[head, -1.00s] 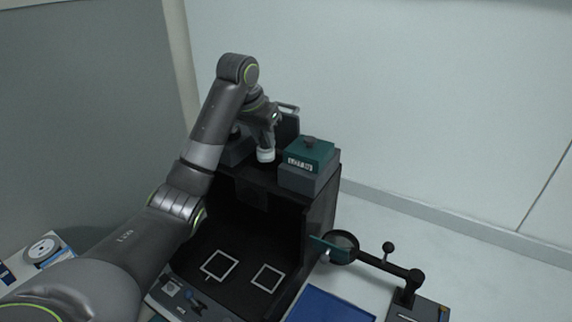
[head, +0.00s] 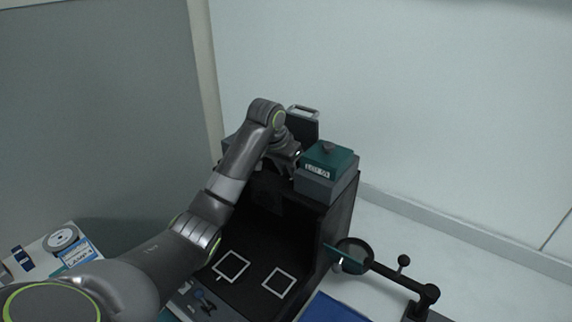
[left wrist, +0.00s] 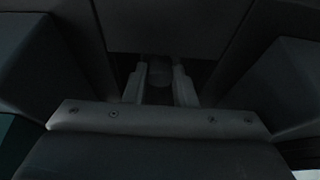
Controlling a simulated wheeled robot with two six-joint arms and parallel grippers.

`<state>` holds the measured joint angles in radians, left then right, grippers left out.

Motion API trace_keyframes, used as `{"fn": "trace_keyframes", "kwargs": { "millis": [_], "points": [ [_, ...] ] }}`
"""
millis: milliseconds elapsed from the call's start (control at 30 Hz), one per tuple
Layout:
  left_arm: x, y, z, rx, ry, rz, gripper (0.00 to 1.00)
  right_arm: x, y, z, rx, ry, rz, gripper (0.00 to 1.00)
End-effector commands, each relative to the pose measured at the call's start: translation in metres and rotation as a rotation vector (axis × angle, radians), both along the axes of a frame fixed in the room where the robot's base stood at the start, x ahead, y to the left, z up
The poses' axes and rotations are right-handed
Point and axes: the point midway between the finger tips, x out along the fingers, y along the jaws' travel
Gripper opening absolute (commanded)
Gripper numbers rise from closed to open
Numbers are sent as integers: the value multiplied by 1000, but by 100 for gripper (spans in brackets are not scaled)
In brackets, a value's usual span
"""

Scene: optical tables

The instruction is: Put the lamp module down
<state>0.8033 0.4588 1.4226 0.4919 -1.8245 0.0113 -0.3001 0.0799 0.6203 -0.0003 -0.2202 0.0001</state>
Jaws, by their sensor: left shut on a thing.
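My left gripper (head: 286,164) is on top of the black cabinet (head: 337,215), just left of a teal-topped grey box. Its fingers are mostly hidden by the wrist in the head view. In the dark left wrist view, the fingers (left wrist: 160,88) are shut on a small rounded grey part (left wrist: 160,73), which I take to be the lamp module's grip. The module's body is hidden or too dark to make out, and I cannot tell whether it touches the surface below. My right gripper is not in view.
The teal-topped box (head: 328,160) stands close to the right of the gripper. A dark block with a handle (head: 303,110) is behind it. White square outlines (head: 231,266) mark the cabinet's lower floor. A lens arm (head: 385,270) stands at right. A LAMP-4 label (head: 80,254) lies lower left.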

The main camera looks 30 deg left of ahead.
Motion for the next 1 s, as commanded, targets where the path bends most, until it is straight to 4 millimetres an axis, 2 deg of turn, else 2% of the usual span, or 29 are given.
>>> {"fn": "trace_keyframes", "kwargs": {
  "millis": [267, 300, 467, 800, 1000],
  "points": [
    [0, 0, 0, 1, -2, -1, 0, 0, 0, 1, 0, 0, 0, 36],
    [0, 0, -1, 1, -2, -1, 25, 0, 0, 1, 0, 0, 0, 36],
    [1, 0, -1, 1, -2, -1, 46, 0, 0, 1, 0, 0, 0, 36],
    [1, 0, 1, 2, -3, 0, 46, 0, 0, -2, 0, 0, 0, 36],
    [-10, 2, 28, 3, -10, 0, 46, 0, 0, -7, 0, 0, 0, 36]
  ]
}}
